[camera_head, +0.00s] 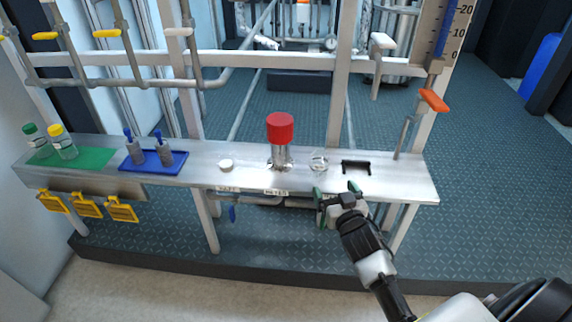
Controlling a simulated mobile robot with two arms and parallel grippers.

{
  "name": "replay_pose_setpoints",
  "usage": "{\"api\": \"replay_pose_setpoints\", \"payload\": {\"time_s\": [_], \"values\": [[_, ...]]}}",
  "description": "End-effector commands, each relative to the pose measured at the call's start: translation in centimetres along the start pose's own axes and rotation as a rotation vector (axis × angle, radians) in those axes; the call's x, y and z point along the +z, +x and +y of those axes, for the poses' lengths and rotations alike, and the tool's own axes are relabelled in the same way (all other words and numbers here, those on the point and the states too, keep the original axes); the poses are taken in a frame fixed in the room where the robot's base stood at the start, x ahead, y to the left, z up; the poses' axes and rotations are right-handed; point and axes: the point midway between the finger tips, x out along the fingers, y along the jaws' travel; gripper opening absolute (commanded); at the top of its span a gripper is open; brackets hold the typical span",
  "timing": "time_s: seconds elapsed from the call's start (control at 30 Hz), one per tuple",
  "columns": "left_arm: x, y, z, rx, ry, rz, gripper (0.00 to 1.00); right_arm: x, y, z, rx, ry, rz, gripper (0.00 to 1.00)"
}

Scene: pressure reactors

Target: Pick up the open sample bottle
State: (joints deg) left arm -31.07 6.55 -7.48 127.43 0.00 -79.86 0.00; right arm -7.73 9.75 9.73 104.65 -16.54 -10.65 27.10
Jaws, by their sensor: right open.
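A small clear bottle (319,160) without a visible cap stands on the metal shelf (400,183), just right of the red-topped fitting. It looks like the open sample bottle. A white round cap (226,165) lies on the shelf to the left. My right gripper (336,190) with green finger pads is at the shelf's front edge, in front of and slightly right of the clear bottle. It is open, and I see nothing between its fingers. It looks apart from the bottle. My left gripper is not in view.
A red-topped metal fitting (280,140) stands left of the bottle. A black bracket (356,167) is at the right. A green mat (97,158) holds green-capped (37,140) and yellow-capped bottles (62,143). An upright post (341,90) rises behind.

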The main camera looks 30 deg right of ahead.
Motion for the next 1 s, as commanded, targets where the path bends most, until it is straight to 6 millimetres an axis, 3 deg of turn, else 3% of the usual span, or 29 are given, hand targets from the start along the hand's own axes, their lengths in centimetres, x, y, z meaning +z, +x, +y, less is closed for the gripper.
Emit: {"api": "replay_pose_setpoints", "payload": {"time_s": [0.33, 0.7, 0.83, 1.0], "values": [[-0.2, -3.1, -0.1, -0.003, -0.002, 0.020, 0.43, -0.7, 4.5, 0.1, 0.002, 0.002, 0.022, 0.89], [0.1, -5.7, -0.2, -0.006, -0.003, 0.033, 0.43, -0.1, 7.7, -0.1, 0.003, 0.001, 0.020, 0.89], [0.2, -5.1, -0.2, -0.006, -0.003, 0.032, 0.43, 0.0, 9.7, -0.3, 0.002, 0.000, 0.020, 0.89], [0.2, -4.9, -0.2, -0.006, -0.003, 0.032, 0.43, -0.1, 10.8, -0.3, 0.002, 0.001, 0.020, 0.89]]}}
